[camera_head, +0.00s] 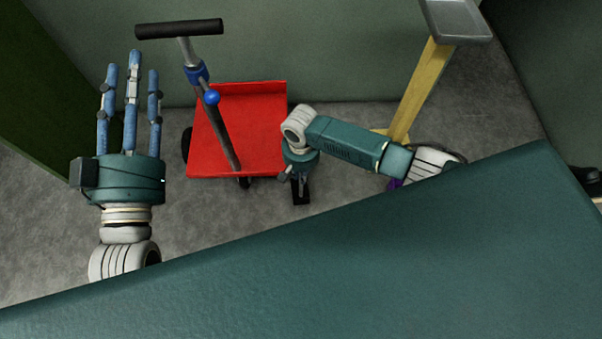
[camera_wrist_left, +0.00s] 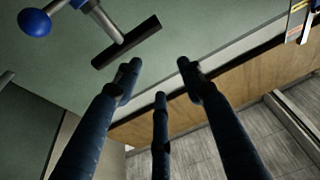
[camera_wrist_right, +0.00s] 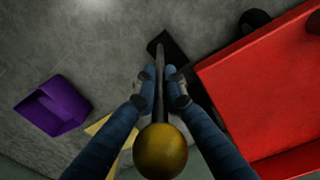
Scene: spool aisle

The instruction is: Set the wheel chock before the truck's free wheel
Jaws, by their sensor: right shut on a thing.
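The truck is a red flat cart (camera_head: 255,140) with a black T-bar handle (camera_head: 178,29) on a tilted post. Dark wheels show at its left side (camera_head: 187,144) and front edge (camera_head: 244,183). The wheel chock is a black block (camera_wrist_right: 166,46) on a thin dark rod topped by a yellow ball (camera_wrist_right: 160,151). My right gripper (camera_wrist_right: 162,88) is shut on the rod, pointing down beside the truck's deck. The block also shows low in the head view (camera_head: 300,195); I cannot tell whether it touches the floor. My left gripper (camera_head: 132,66) is open and empty, left of the truck.
A yellow post (camera_head: 418,90) with a grey tray (camera_head: 458,20) stands at the right. A purple open box (camera_wrist_right: 55,106) lies on the floor nearby. A green wall stands behind the truck. Grey floor is clear left of and in front of the truck.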

